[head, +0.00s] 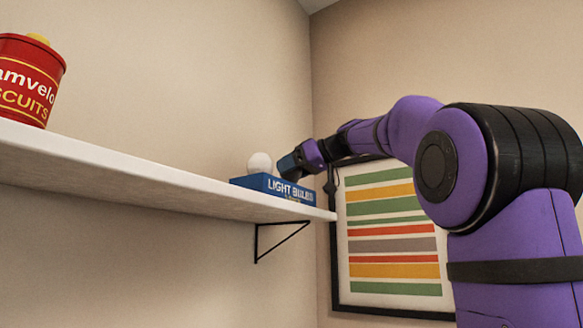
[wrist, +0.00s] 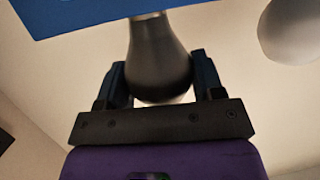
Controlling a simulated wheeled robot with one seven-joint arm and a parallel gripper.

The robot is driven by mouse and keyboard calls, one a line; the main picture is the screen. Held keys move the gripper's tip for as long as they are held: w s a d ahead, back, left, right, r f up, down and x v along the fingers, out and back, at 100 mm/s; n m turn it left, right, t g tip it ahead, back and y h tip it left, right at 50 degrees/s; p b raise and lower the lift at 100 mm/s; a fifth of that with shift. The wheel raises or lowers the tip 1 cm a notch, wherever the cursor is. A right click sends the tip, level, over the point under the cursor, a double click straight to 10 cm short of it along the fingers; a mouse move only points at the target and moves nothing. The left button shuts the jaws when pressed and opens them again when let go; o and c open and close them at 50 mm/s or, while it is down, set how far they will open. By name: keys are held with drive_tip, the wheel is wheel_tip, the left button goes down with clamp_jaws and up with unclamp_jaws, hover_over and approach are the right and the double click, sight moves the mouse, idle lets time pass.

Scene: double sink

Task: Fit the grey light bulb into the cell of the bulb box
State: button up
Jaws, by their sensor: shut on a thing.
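The blue bulb box (head: 272,186), lettered LIGHT BULBS, stands on the shelf near its right end. My gripper (head: 290,165) is at the box's top, right of a white bulb. In the wrist view my gripper (wrist: 160,72) is shut on the grey light bulb (wrist: 158,60), with a finger on each side of its wide part. The bulb's narrow neck points to the box (wrist: 80,12) at the picture's top and meets its edge there. Whether the neck is inside a cell is hidden. I cannot make out the grey bulb in the head view.
The white bulb (head: 260,162) shows above the box; it also shows in the wrist view (wrist: 292,28). A red biscuit tin (head: 28,85) stands far left on the white shelf (head: 130,165). The shelf between is clear. A striped picture (head: 392,240) hangs behind my arm.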

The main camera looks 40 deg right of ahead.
drive_tip(key=shift+f, duration=0.95)
drive_tip(key=o, duration=0.8)
drive_tip(key=v, duration=1)
drive_tip(key=shift+s+d+r, duration=0.1)
drive_tip(key=shift+s+d, duration=0.05)
drive_tip(key=shift+s, duration=0.2)
drive_tip(key=shift+s, duration=0.1)
